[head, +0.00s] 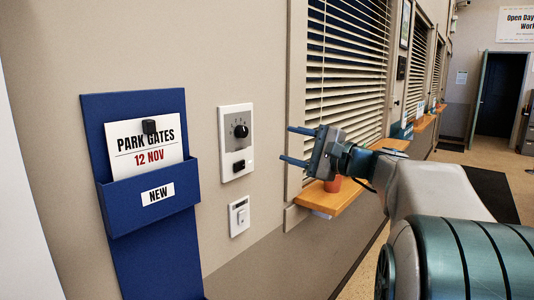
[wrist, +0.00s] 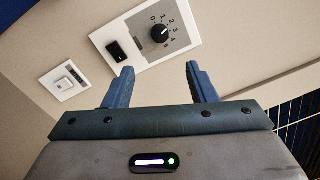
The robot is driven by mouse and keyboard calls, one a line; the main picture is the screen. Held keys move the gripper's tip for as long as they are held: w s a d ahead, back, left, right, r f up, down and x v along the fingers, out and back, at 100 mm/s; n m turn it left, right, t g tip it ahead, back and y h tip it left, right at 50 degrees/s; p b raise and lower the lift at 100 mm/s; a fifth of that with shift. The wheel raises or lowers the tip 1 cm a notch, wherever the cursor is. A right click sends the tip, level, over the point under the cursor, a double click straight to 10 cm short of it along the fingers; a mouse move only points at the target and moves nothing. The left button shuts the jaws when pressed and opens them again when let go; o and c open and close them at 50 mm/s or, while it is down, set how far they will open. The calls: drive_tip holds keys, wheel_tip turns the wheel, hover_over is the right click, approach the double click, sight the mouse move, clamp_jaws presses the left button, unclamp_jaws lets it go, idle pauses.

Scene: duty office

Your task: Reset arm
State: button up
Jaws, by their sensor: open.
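My gripper (head: 296,146) is open and empty in the head view, its two blue fingers spread and pointing left toward the wall. It is in front of the window blinds and to the right of a white wall panel (head: 236,142) with a black dial and a black switch. In the wrist view, my gripper (wrist: 157,84) shows both fingers apart with nothing between them. The panel (wrist: 146,30) is ahead of the fingers there, its dial numbered. No contact between the fingers and the panel shows.
A blue board (head: 155,255) with a pocket holds a "PARK GATES 12 NOV" card (head: 145,142). A small white switch plate (head: 239,216) is below the panel. A wooden sill (head: 318,199) with a reddish pot (head: 332,185) is under my gripper. An open doorway (head: 498,95) is far right.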

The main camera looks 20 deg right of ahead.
drive_tip(key=s+a+f+n+g+h+p, duration=0.1)
drive_tip(key=s+a+f+n+g+h, duration=0.2)
drive_tip(key=s+a+f, duration=0.4)
drive_tip(key=s+a+f+n+g+p, duration=0.1)
drive_tip(key=s+a+f+n+g, duration=0.3)
drive_tip(key=f, duration=0.4)
drive_tip(key=s+d+f+n+g+h+p, duration=0.2)
drive_tip(key=s+f+n+g+h, duration=0.3)
drive_tip(key=s+f, duration=0.7)
drive_tip(key=s+n+h, duration=0.2)
drive_tip(key=h, duration=0.1)
drive_tip(key=shift+s+d+p, duration=0.2)
drive_tip(key=shift+s+p, duration=0.1)
drive_tip(key=shift+s, duration=0.05)
